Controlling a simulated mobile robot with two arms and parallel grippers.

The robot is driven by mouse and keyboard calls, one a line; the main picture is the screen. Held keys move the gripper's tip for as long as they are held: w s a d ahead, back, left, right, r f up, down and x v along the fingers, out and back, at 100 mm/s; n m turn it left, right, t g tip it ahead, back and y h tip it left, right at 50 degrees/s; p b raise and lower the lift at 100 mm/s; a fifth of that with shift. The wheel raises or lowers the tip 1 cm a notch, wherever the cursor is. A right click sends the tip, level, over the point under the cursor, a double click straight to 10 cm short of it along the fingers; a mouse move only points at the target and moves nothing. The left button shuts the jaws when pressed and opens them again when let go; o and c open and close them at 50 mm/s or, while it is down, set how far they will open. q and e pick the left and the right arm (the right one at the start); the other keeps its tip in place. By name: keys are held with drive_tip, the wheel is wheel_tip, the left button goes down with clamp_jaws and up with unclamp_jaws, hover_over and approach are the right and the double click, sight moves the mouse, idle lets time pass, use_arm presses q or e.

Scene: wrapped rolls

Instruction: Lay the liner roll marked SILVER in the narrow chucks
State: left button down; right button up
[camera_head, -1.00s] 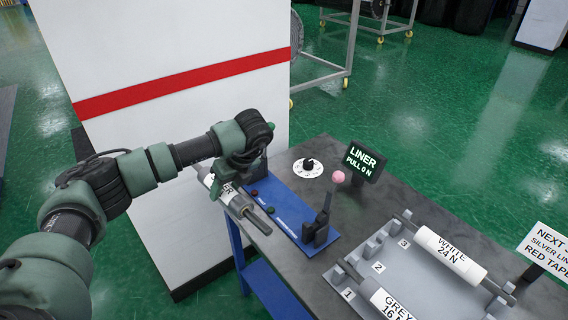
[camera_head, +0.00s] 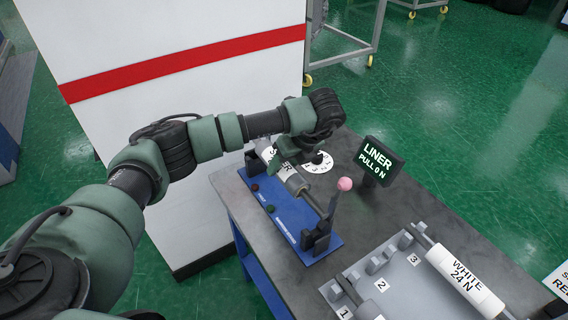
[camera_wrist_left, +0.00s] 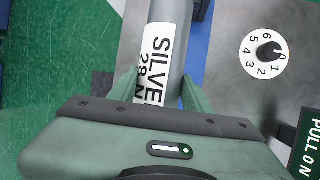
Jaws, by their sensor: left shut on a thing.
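The roll marked SILVER (camera_head: 297,185), grey with a white label, also fills the upper middle of the left wrist view (camera_wrist_left: 168,45). My left gripper (camera_head: 283,158) is shut around its labelled middle; both fingers flank it in the left wrist view (camera_wrist_left: 165,97). The roll lies roughly lengthwise over the blue chuck stand (camera_head: 262,196). Its near shaft end is close to the dark near chuck (camera_head: 317,238). I cannot tell whether the shaft touches or rests in it. The far end and far chuck are partly hidden by my gripper. My right gripper is not in view.
A pink-knobbed lever (camera_head: 345,184) rises beside the near chuck. A numbered dial (camera_head: 318,163) and a LINER PULL 0 N display (camera_head: 377,160) stand to the right. The grey rack (camera_head: 398,277) holds the WHITE roll (camera_head: 465,280) at 3; place 2 looks empty.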

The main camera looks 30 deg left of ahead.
use_arm(q)
drive_tip(key=shift+w, duration=0.3)
drive_tip(key=shift+f+b, duration=0.55)
drive_tip(key=shift+b, duration=0.1)
drive_tip(key=shift+f+b, duration=0.55)
drive_tip(key=shift+b, duration=0.05)
wheel_tip(320, 180, down, 3)
drive_tip(key=shift+r+b, duration=0.2)
drive_tip(key=shift+b, duration=0.85)
drive_tip(key=shift+f+b, duration=2.1)
drive_tip(key=shift+f, duration=0.3)
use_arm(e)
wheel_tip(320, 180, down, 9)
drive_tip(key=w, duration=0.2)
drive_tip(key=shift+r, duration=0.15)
use_arm(q)
drive_tip(key=c, duration=0.6)
unclamp_jaws()
drive_tip(key=shift+s, duration=0.1)
